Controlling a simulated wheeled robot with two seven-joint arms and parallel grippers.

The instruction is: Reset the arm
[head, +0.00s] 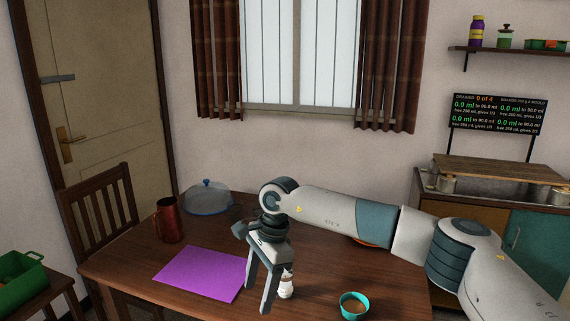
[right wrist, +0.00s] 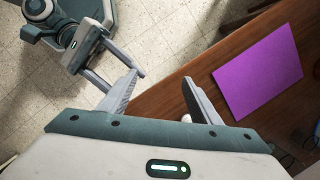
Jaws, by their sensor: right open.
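My right gripper (head: 258,298) points down over the wooden table (head: 330,285), between the purple sheet and the teal cup. Its two fingers are apart with nothing visible between them; the open fingers also show in the right wrist view (right wrist: 158,82). A small white bottle-like thing (head: 286,288) stands just behind and right of the fingers, partly hidden by them. My left gripper (right wrist: 122,82) shows only in the right wrist view, over the tiled floor beside the table edge, with its fingers apart and empty.
The purple sheet (head: 203,273) lies at the table's left. A red-brown mug (head: 169,221) and a blue-rimmed glass lid (head: 207,200) are behind it. A teal cup (head: 354,305) stands at the front right. An orange thing (head: 368,243) is mostly hidden behind my right arm.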

